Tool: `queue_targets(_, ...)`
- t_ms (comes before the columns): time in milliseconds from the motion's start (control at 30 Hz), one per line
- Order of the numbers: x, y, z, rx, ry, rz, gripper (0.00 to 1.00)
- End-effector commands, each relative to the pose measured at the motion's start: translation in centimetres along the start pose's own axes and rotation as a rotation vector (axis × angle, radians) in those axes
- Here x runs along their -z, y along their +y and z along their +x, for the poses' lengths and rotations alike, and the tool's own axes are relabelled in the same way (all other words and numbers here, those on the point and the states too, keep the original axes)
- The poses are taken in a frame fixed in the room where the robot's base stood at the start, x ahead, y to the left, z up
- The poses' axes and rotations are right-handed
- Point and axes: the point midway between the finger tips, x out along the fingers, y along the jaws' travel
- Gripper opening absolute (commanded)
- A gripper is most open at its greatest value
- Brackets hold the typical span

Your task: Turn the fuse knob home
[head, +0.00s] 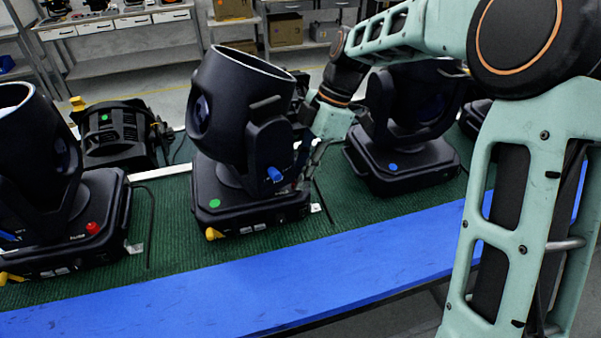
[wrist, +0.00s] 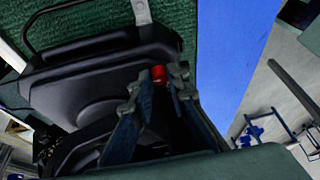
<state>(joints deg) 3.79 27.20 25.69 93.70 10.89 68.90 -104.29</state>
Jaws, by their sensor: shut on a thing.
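The middle moving-head light (head: 245,110) stands on a green mat, a green dot on its black base. My gripper (head: 303,168) reaches down at the right side of that base; its fingertips and the fuse knob there are hard to make out in the head view. In the wrist view a small red fuse knob (wrist: 159,74) shows at the edge of the black base (wrist: 85,85). My gripper's fingers (wrist: 158,84) are closed around it, one on each side. The angle of the knob cannot be read.
A left light (head: 50,220) has its own red knob (head: 93,228); a right light (head: 405,165) has a blue dot. The blue front strip (head: 240,295) is clear.

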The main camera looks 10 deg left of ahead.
Motion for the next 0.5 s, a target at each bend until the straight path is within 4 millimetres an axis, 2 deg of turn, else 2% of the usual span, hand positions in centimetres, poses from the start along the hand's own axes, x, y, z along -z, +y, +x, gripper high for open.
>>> queue_targets(300, 0.14, 0.3, -0.11, 0.089, -0.012, -0.212, 0.0)
queue_targets(500, 0.1, 0.3, -0.04, 0.099, -0.014, -0.24, 0.0)
